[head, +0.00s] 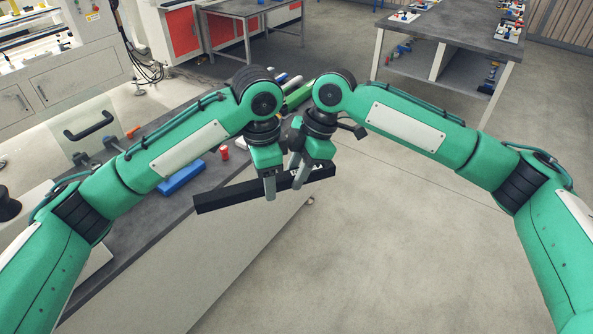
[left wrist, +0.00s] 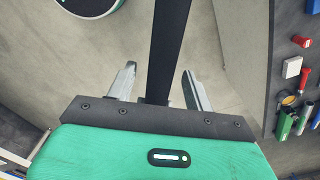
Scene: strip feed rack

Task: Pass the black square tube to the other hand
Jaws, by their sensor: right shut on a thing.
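The black square tube (head: 232,196) is held in the air, tilted slightly up to the right, in front of the workbench in the head view. My right gripper (head: 296,174) is shut on it toward its right end. My left gripper (head: 270,188) is at the tube's middle, just left of the right gripper. In the left wrist view the tube (left wrist: 167,45) runs between the two open fingers of my left gripper (left wrist: 160,88), with a small gap on each side. How deep the tube sits between these fingers is hard to tell.
The grey workbench (head: 133,232) lies at the left, with a blue block (head: 181,178) and a red piece (head: 225,153) on it. Several small items show at the right of the left wrist view. Another table (head: 455,27) stands far back. Open floor (head: 430,240) lies to the right.

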